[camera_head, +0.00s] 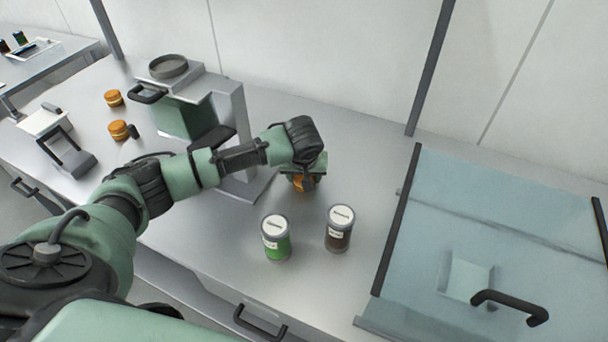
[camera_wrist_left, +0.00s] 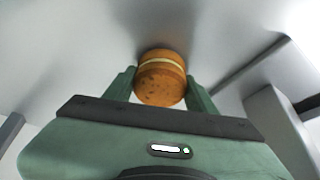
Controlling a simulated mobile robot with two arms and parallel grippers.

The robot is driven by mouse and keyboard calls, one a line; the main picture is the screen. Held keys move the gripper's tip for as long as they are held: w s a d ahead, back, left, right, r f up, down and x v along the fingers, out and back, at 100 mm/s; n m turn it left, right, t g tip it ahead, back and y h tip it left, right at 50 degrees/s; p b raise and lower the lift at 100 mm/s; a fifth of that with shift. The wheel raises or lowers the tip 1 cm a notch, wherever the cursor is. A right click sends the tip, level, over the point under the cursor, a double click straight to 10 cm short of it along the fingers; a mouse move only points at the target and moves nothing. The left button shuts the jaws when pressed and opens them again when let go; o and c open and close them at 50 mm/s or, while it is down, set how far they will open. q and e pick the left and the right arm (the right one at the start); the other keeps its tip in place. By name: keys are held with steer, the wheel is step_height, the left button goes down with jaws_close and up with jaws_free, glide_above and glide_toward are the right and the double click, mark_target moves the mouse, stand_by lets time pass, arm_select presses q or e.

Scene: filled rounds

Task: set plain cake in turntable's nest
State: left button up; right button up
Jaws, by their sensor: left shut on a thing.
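My left gripper (camera_head: 305,182) is shut on a round orange-brown cake (camera_head: 302,185) with a pale cream band, low over the counter. In the left wrist view the cake (camera_wrist_left: 160,78) sits between both fingers (camera_wrist_left: 162,90), with its side and one flat face showing and the grey counter behind it. I cannot tell whether the cake touches the counter. Two similar cakes stand at the left, one farther back (camera_head: 113,97) and one nearer (camera_head: 119,130). I cannot make out a turntable or its nest in either view. My right gripper is not in view.
A grey machine (camera_head: 236,110) with a round dish on top stands behind my left arm. A green jar (camera_head: 276,245) and a brown jar (camera_head: 338,235) stand just in front of the gripper. A clear-lidded case (camera_head: 500,215) is at the right. Counter right of the gripper is clear.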

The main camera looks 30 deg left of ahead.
arm_select(q)
steer(key=o, duration=0.9)
steer(key=shift+f, duration=0.1)
steer(key=shift+c, duration=0.2)
